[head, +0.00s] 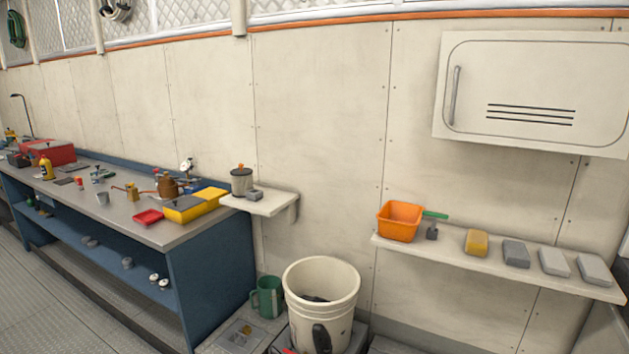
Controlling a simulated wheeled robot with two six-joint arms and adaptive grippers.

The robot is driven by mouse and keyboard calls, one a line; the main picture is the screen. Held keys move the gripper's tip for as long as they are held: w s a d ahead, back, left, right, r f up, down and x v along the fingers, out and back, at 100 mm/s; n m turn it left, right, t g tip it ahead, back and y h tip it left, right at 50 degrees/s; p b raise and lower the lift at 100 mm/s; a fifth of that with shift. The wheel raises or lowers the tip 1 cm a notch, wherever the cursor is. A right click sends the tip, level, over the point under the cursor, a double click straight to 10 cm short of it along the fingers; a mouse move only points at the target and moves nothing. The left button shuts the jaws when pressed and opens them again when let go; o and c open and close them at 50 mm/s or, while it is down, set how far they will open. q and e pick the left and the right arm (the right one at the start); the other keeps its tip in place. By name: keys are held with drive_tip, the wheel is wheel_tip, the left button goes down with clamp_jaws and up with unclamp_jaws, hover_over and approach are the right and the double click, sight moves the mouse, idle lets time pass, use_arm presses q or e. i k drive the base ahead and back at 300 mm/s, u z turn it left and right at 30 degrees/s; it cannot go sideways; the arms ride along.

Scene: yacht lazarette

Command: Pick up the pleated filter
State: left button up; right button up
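I cannot pick out a pleated filter with certainty in the head view. A grey canister with an orange top (241,180) stands upright on a small wall shelf (270,204), with a small grey block (254,195) beside it. Small round pale items (158,281) lie on the workbench's lower shelf, too small to identify. Neither of my grippers is in view.
A blue workbench (215,275) at left carries many tools, a red tray (148,218) and a yellow box (190,208). A right wall shelf (500,258) holds an orange bin (399,221) and several blocks. A green mug (267,297) sits beside the bucket. Floor at lower left is clear.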

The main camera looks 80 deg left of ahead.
sight(242, 178)
drive_tip(key=u, duration=3.8)
drive_tip(key=k, duration=1.3)
drive_tip(key=u, duration=0.65)
drive_tip(key=i, duration=1.7)
drive_tip(key=z, duration=0.25)
drive_tip(key=i, duration=1.25)
drive_tip(key=z, duration=1.1)
drive_tip(key=i, duration=0.85)
drive_tip(key=z, duration=0.85)
